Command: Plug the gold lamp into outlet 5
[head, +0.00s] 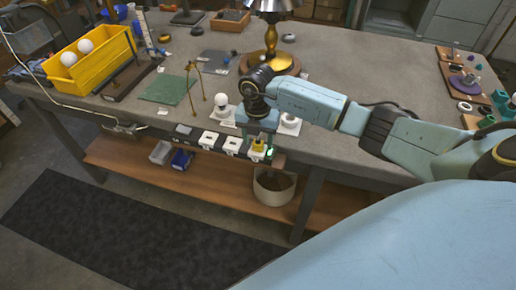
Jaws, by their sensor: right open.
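The gold lamp (271,42) stands upright on the table with a round brown base, and its top is cut off by the picture's upper edge. A row of outlets runs along the table's front edge, with white faces such as this outlet (207,140) and its neighbour (232,146); their numbers are too small to read. A small yellow plug (258,144) sits at the outlet near the right end of the row, where a green light shows. My right gripper (258,134) is open, pointing down just above the yellow plug. My left gripper is not in view.
A yellow bin (92,63) with white bulbs stands at the back left. A green mat (167,89) and a white bulb (221,101) lie on the table. A waste bin (274,187) is below the outlets. Small parts on boards (470,84) are at the right.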

